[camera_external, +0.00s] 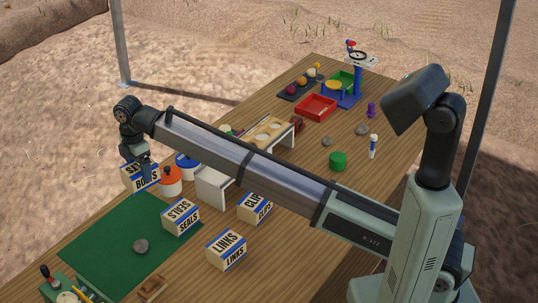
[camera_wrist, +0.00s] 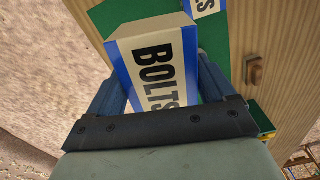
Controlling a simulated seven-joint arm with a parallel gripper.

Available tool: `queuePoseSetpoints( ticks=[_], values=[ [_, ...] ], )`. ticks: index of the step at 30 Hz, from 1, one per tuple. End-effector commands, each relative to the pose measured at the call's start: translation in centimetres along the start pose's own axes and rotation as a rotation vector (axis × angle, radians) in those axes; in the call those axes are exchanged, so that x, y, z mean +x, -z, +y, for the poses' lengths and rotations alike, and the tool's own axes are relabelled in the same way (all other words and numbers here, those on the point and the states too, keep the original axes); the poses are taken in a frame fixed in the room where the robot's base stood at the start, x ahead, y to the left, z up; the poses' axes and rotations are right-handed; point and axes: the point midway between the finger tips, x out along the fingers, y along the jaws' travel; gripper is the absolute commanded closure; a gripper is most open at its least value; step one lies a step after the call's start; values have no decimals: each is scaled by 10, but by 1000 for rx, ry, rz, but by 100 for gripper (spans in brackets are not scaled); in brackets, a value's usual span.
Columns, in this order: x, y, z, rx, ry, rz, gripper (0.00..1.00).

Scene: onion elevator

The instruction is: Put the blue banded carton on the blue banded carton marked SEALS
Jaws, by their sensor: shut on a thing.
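My gripper (camera_external: 144,166) is shut on a cream carton with blue bands marked BOLTS (camera_external: 147,183), near the table's left edge. In the wrist view the BOLTS carton (camera_wrist: 153,68) sits between my two fingers. Whether it is clear of the table is hard to tell. The blue banded carton marked SEALS (camera_external: 181,218) stands at the green mat's right edge, right of and nearer than my gripper. A blue banded carton corner, with letters ending in S, shows at the top of the wrist view (camera_wrist: 205,6).
An orange-lidded pot (camera_external: 170,182) and a blue-lidded pot (camera_external: 187,165) are close beside the held carton. A grey stone (camera_external: 140,246) lies on the green mat (camera_external: 110,238), otherwise mostly clear.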

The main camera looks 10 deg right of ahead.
Motion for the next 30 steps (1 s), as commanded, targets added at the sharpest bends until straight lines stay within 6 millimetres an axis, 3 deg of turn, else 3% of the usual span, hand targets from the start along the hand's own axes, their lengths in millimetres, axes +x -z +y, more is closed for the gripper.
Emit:
queuePoseSetpoints(
  ticks=[1,4,12,20,30],
  values=[
    [-3,-22,-13,10,-1,1,59],
    [-8,-48,-35,5,-1,1,59],
    [-2,-67,-82,-97,0,0,59],
    [2,-68,-84,-189,1,0,59],
    [51,-68,-85,-192,2,0,59]
  ],
)
